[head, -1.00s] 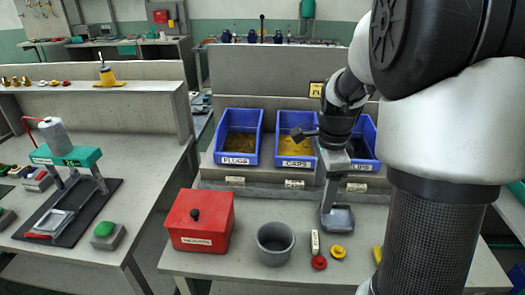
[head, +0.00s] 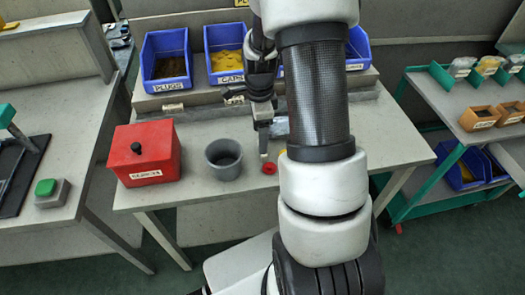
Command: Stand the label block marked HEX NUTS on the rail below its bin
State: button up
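My gripper (head: 264,145) points down at the front of the bench, between the grey cup and a red part. A small pale block (head: 264,157) shows at its fingertips; its marking is not legible, and I cannot tell whether the fingers grip it. The rail (head: 205,111) runs below the blue bins and carries pale label blocks, one below the PLUGS bin (head: 167,68) and one below the CAPS bin (head: 228,62). A third blue bin (head: 357,50) is mostly behind my arm. I see no readable HEX NUTS marking.
A red box (head: 145,155) and a grey cup (head: 223,158) stand left of my gripper. A red part (head: 269,168) lies close to it. A grey tray (head: 281,127) is partly hidden behind. A green cart (head: 425,165) with orange bins (head: 480,117) stands at the right.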

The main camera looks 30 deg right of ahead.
jog(key=f, duration=0.4)
jog(key=shift+s+d+f, duration=0.15)
jog(key=shift+d+f, duration=0.2)
jog(key=shift+f, duration=0.05)
jog(key=c, duration=0.9)
